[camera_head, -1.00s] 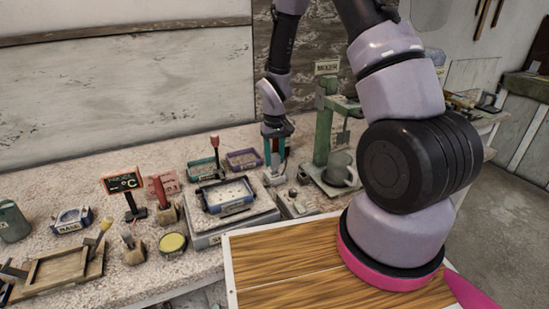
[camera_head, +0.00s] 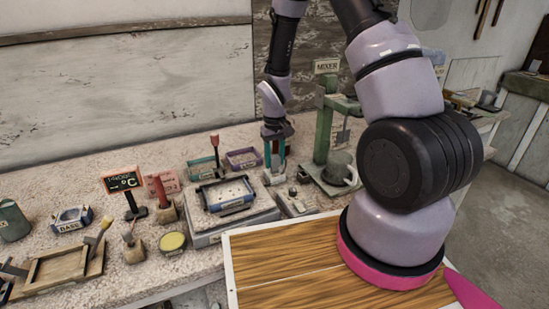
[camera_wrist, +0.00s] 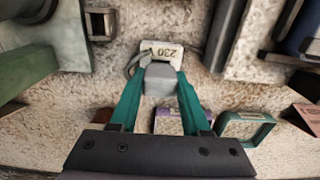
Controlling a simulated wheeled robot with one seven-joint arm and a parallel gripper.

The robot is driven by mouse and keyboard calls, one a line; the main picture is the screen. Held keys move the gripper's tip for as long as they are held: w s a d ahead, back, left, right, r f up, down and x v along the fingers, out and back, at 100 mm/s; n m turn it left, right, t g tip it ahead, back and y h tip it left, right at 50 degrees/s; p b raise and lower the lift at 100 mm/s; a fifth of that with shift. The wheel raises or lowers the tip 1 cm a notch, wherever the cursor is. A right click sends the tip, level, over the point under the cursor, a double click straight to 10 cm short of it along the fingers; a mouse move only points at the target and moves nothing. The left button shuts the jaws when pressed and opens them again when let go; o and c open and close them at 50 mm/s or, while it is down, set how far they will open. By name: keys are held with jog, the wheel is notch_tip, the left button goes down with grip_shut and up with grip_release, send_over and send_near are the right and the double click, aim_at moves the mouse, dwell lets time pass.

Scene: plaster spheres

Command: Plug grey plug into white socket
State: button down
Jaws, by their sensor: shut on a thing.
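My gripper (camera_wrist: 161,70) has teal fingers and is shut on the grey plug (camera_wrist: 161,82) in the wrist view. The white socket (camera_wrist: 150,47), marked 230 V, lies just beyond the plug's front end. Plug and socket meet or overlap in this view; I cannot tell whether the prongs are inside. A grey cable curves beside the plug on the left. In the head view my gripper (camera_head: 275,160) points down at the back of the bench, left of the green mixer (camera_head: 326,125). The plug is too small to make out there.
A scale with a blue-rimmed tray (camera_head: 226,194) stands in front left of my gripper. A purple tray (camera_head: 242,159) and a teal tray (camera_head: 202,169) sit to its left.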

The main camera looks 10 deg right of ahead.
jog(key=shift+f, duration=0.95)
jog(key=shift+c, duration=1.4)
grip_release()
jog(key=shift+r, duration=0.1)
jog(key=shift+r, duration=1.85)
